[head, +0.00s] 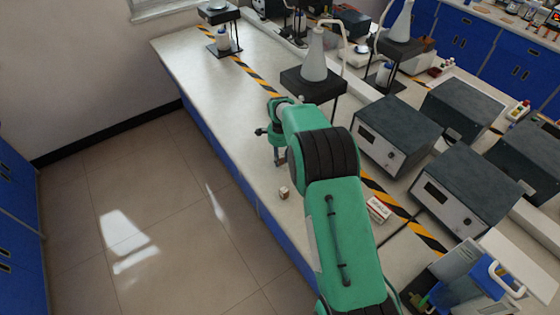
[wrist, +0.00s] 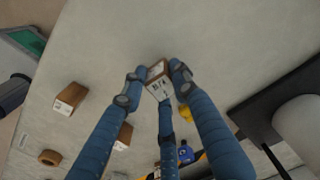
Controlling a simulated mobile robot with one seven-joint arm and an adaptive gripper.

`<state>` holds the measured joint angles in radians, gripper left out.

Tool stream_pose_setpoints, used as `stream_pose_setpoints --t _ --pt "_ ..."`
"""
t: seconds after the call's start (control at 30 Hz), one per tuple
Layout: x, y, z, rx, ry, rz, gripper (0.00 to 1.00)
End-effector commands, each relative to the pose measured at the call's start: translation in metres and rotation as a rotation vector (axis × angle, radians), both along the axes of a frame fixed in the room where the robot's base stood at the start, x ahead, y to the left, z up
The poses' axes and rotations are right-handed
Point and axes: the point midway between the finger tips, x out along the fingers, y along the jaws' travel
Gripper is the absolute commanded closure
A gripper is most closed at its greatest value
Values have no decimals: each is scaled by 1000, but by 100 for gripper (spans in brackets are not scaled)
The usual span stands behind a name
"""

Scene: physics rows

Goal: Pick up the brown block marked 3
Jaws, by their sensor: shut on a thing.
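My gripper (wrist: 157,77) has blue fingers. They are shut on a brown block (wrist: 158,88) with a white marked face, tilted in the wrist view. The mark is too small to read, so I cannot tell whether it is a 3. Two other brown blocks with white faces lie on the bench in the wrist view, one at left (wrist: 70,97) and one lower down (wrist: 123,137), partly behind a finger. In the head view my gripper (head: 281,158) points down over the bench near its front edge. One small brown block (head: 284,193) stands closer to me.
A black stand (head: 313,84) with a flask is behind my gripper. Grey instrument boxes (head: 397,133) stand to the right. The bench (head: 205,82) is clear to the far left.

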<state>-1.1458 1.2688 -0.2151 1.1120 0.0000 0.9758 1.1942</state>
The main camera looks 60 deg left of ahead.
Motion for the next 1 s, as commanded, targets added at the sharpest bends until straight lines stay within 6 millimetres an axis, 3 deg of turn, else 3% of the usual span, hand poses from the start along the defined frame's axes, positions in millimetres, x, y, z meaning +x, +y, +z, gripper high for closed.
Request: stream_pose_setpoints --t 0.3,0.5,1.0 --pt "0 1 50 2 -1 0 100" --pt "0 0 72 0 0 0 100" --pt "0 0 81 0 0 0 100"
